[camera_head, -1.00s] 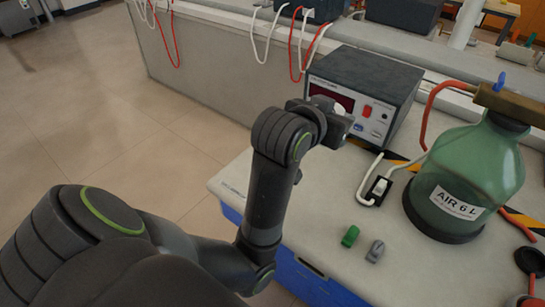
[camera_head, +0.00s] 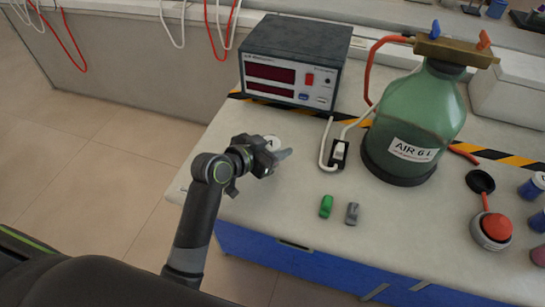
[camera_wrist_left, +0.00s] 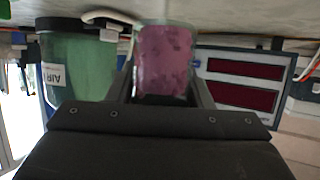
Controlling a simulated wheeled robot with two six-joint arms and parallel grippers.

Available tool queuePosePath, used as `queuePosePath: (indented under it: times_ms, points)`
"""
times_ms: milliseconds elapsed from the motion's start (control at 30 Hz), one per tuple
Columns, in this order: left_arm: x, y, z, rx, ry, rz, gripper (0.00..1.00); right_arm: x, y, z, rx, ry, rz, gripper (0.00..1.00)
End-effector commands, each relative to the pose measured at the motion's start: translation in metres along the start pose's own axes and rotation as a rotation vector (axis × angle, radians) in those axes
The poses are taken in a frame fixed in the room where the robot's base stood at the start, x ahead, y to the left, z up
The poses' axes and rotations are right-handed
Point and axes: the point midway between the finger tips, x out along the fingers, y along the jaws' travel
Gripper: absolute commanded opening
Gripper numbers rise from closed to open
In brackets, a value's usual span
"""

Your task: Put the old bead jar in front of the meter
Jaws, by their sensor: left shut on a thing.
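The meter (camera_head: 293,65), a grey box with two dark red displays, stands at the back of the bench. It also shows upside down in the left wrist view (camera_wrist_left: 243,82). My left gripper (camera_head: 277,158) is in front of the meter, toward the bench's left edge. It is shut on the bead jar (camera_wrist_left: 165,62), a clear jar with pinkish-purple contents, between the fingers in the left wrist view. In the head view only a pale round part of the jar (camera_head: 272,142) shows behind the gripper. The jar's base is close to the bench top; I cannot tell whether it touches. My right gripper is out of view.
A green bottle (camera_head: 418,115) labelled AIR stands right of the meter. A red-topped container (camera_head: 492,230) is at far right.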

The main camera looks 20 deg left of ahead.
Motion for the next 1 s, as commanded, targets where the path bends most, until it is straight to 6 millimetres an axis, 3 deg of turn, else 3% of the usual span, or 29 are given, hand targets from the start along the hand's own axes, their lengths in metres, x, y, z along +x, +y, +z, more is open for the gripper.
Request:
queuePosePath:
  times_ms: [333, 667, 700, 867, 1000]
  points:
    - [0.015, 0.0, 0.036, -0.002, -0.002, -0.001, 0.21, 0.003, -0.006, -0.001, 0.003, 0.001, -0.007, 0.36]
    - [0.016, 0.0, 0.039, 0.0, 0.0, -0.001, 0.21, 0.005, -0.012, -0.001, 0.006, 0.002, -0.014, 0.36]
    - [0.016, 0.0, 0.039, -0.001, 0.0, -0.001, 0.47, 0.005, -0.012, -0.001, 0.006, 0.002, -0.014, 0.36]
    - [0.016, 0.0, 0.038, 0.0, -0.001, -0.001, 0.68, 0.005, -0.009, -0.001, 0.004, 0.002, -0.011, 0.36]
    - [0.016, 0.0, 0.038, 0.0, -0.001, -0.001, 0.68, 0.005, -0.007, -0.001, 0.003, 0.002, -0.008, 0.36]
